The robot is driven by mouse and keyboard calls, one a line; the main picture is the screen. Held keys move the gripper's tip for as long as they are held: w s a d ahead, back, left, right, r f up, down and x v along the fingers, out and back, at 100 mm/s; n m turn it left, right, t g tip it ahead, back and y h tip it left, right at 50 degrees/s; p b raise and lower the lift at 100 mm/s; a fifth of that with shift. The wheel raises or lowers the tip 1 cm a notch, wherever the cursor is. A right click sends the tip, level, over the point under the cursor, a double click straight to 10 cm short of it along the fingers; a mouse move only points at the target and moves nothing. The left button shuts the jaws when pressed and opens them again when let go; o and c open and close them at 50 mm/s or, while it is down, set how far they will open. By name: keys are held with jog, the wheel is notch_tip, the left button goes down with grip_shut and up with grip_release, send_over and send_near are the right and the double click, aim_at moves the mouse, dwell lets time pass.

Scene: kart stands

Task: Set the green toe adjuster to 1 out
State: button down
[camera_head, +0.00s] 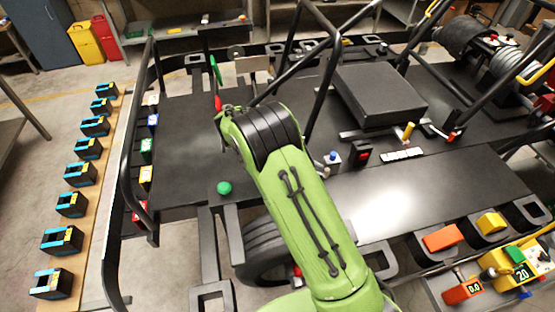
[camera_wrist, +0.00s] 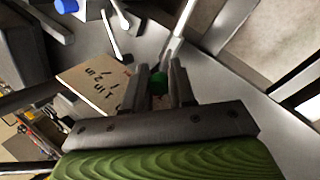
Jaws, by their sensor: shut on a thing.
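In the wrist view my gripper (camera_wrist: 160,82) is shut on a small green piece, the green adjuster (camera_wrist: 158,84), which shows between the two dark fingers. The fingers hide most of it. A pale scale plate (camera_wrist: 92,84) with dark marks, among them "1 in" and "2 in", lies just left of the fingers. I cannot tell which mark the adjuster stands at. In the head view my green arm covers the middle of the kart stand, and my fingers cannot be made out there.
Dark tubes surround the kart stand (camera_head: 400,190). A black box (camera_head: 380,95) lies on it at the right. A blue cap (camera_wrist: 66,5) shows at the wrist view's top. Several black-and-blue holders (camera_head: 62,240) line a left bench.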

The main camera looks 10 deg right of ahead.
jog(key=c, duration=1)
grip_release()
jog(key=p+v, duration=0.2)
jog(key=v, duration=1.3)
jog(key=shift+s+a+r, duration=0.1)
jog(key=shift+a+r, duration=0.1)
jog(key=shift+r, duration=0.15)
jog(key=s+d+r+m+t+y, duration=0.1)
jog(key=s+d+r+m+y, duration=0.25)
jog(key=s+d+r, duration=0.7)
jog(key=s+m+t, duration=0.1)
jog(key=s, duration=0.5)
jog(key=s+a+m+t+y, duration=0.1)
jog(key=s, duration=0.6)
jog(key=s+a+m+t, duration=0.1)
jog(key=s, duration=0.5)
jog(key=shift+s+m, duration=0.25)
jog(key=shift+s, duration=0.1)
